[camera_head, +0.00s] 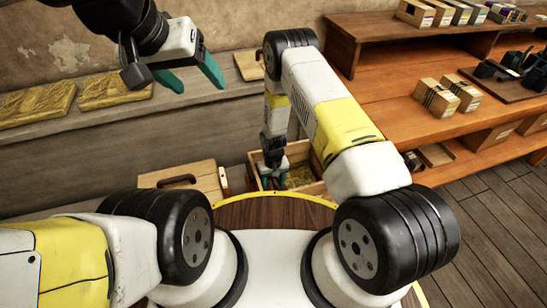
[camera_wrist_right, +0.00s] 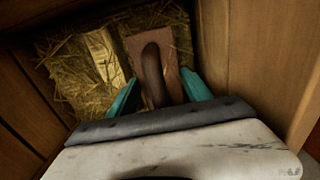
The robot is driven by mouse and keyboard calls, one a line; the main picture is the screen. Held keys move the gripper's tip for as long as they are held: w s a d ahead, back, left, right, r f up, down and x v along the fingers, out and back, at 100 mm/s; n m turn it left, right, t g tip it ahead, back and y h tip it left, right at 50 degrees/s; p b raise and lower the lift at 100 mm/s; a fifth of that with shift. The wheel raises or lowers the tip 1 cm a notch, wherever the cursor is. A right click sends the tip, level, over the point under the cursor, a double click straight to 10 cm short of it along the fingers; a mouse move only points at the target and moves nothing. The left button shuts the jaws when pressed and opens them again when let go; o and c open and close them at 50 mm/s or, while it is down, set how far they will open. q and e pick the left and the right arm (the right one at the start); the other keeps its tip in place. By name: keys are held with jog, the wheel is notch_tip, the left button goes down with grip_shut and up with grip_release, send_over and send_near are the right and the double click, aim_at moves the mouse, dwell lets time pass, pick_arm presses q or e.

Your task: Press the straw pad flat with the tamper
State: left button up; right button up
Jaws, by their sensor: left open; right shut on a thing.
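The tamper (camera_wrist_right: 131,42) is a reddish-brown plate with a dark rounded handle (camera_wrist_right: 152,70). It sits over the straw pad (camera_wrist_right: 75,78) inside a wooden box (camera_wrist_right: 222,45); I cannot tell whether its plate presses on the straw. My right gripper (camera_wrist_right: 160,77) has its teal fingers on either side of the handle and is shut on it. In the head view, my right gripper (camera_head: 272,180) reaches down into the box (camera_head: 305,190), with some straw (camera_head: 300,175) beside it. My left gripper (camera_head: 199,82) is open, empty and raised at upper left.
A pale wooden block (camera_wrist_right: 104,55) lies on the straw beside the tamper. A wooden board with a dark handle (camera_head: 190,180) is left of the box. Straw-coloured slabs (camera_head: 38,103) lie on the back ledge. Shelves (camera_head: 400,60) with small boxes stand at right.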

jog(key=shift+f, duration=0.3)
dwell(1.1)
notch_tip(320, 180, up, 21)
dwell(1.2)
